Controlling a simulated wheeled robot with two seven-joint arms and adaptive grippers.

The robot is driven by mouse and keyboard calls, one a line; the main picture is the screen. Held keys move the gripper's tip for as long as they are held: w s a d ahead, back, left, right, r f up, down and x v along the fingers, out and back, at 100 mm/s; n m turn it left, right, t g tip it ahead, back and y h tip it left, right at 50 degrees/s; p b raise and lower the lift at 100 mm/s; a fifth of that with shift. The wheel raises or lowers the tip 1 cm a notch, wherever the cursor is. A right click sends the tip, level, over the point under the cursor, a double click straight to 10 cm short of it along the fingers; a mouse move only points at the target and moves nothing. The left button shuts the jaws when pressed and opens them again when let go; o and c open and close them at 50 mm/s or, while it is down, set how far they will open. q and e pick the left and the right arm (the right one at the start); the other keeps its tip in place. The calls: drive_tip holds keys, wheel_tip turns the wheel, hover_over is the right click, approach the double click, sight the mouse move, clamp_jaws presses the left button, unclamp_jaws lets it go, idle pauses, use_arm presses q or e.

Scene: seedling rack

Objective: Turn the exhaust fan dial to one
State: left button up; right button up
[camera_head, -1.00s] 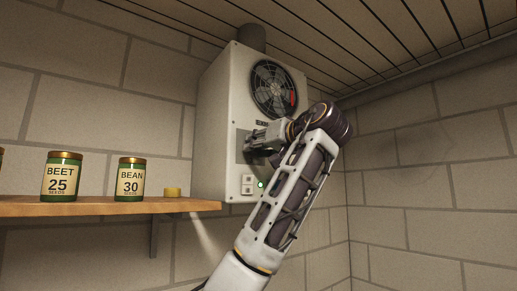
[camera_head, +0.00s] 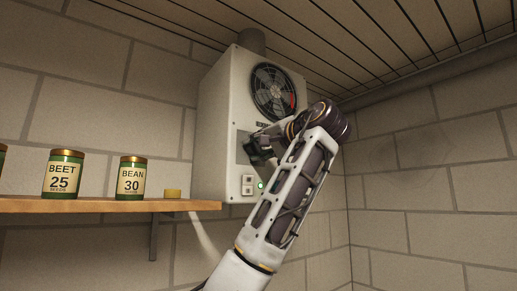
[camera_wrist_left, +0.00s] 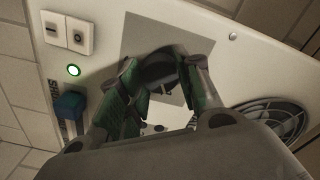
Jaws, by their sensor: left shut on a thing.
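The exhaust fan unit (camera_head: 215,130) is a white box on the wall with a round black fan grille (camera_head: 273,91). The dark dial (camera_wrist_left: 158,72) sits on a grey panel (camera_wrist_left: 196,32) on the unit's front. In the left wrist view my left gripper (camera_wrist_left: 157,82) has its green-padded fingers on both sides of the dial, shut on it. In the head view the gripper and arm cover the dial, and its markings cannot be read in either view. My right gripper is not in view.
Two white switches (camera_wrist_left: 66,32) and a lit green lamp (camera_wrist_left: 73,70) are near the dial. A blue part (camera_wrist_left: 70,105) is below the lamp.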

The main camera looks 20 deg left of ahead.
use_arm(q)
drive_tip(key=shift+m, duration=0.3)
drive_tip(key=o, duration=1.1)
drive_tip(key=shift+c, duration=0.2)
drive_tip(key=shift+d, duration=0.15)
drive_tip(key=v, duration=1.1)
drive_tip(key=shift+s+d, duration=0.3)
